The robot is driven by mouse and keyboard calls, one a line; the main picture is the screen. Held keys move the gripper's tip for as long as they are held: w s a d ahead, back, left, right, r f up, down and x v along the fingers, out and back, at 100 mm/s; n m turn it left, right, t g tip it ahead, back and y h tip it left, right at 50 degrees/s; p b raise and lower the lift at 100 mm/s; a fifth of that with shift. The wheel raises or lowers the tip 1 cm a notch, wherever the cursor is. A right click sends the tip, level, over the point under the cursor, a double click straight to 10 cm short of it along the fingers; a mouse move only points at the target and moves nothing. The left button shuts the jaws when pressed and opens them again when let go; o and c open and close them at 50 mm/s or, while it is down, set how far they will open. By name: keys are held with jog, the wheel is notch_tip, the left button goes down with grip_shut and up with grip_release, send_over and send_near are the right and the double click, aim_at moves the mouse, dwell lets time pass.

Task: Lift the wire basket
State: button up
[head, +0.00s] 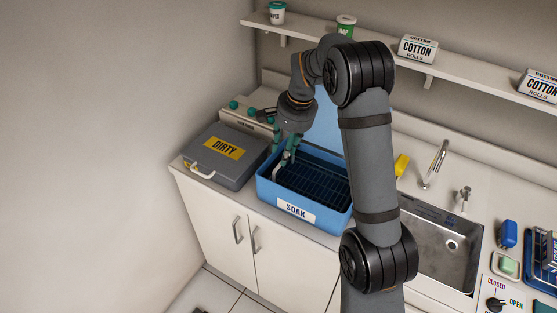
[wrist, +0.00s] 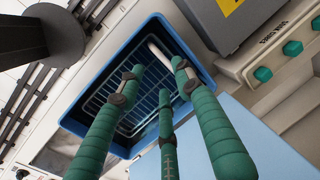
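The dark wire basket (head: 318,182) sits inside the blue SOAK tub (head: 296,208). It also shows in the wrist view (wrist: 118,112), with a pale bar-like handle (wrist: 156,52) at one end. My gripper (head: 288,154) points down over the left end of the tub, close to the handle. In the wrist view my gripper's green fingers (wrist: 160,77) are spread apart, with the handle's end by the right-hand finger. Whether a finger touches the handle I cannot tell. Nothing is held.
A grey DIRTY case (head: 225,155) stands left of the tub, with a control box with green knobs (head: 250,119) behind. A sink (head: 440,240) and faucet (head: 435,165) are on the right. A shelf (head: 300,30) with tubs and cotton roll boxes runs above.

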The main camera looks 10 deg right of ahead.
aim_at(279, 167)
jog(key=f, duration=0.4)
jog(key=w+a+f+p, duration=0.1)
jog(key=f, duration=0.1)
jog(key=shift+f, duration=0.1)
jog(key=shift+c, duration=1.4)
grip_shut()
